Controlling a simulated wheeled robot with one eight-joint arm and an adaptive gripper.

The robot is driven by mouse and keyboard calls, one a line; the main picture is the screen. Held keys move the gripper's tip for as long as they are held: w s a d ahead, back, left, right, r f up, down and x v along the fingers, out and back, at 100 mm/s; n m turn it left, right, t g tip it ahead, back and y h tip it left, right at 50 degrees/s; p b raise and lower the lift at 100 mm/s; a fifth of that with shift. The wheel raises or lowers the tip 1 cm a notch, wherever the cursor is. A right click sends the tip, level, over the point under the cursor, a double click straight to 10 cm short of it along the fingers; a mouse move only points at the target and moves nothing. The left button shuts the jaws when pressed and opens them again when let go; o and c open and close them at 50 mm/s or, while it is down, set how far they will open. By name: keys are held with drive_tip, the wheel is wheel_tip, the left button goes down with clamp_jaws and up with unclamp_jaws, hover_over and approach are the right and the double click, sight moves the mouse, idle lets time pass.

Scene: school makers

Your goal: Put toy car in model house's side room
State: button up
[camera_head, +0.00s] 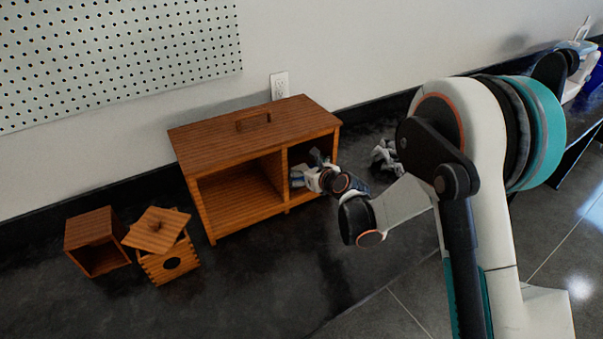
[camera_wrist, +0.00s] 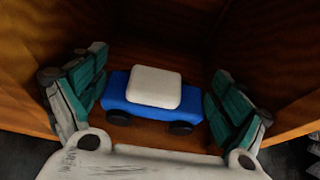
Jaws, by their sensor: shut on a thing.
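The toy car is blue with a white cab and black wheels. In the wrist view the toy car (camera_wrist: 153,90) sits between the two teal-padded fingers of my gripper (camera_wrist: 157,95), and they are shut on it. Brown wooden walls surround it. In the head view my gripper (camera_head: 308,174) reaches into the narrow right-hand side room of the wooden model house (camera_head: 255,125). My gripper hides most of the car there. I cannot tell whether the car touches the room's floor.
The larger left room of the house is open and empty. Left of it stand a small open wooden box (camera_head: 92,240) and a wooden box with a tilted lid (camera_head: 170,262). A grey object (camera_head: 385,156) lies right of the house on the black counter (camera_head: 250,300).

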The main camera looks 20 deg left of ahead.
drive_tip(key=shift+w+a+f, duration=0.1)
drive_tip(key=shift+f, duration=0.1)
drive_tip(key=shift+f, duration=0.1)
drive_tip(key=o, duration=0.8)
drive_tip(key=shift+r, duration=0.2)
drive_tip(key=p+v, duration=0.3)
drive_tip(key=v, duration=0.9)
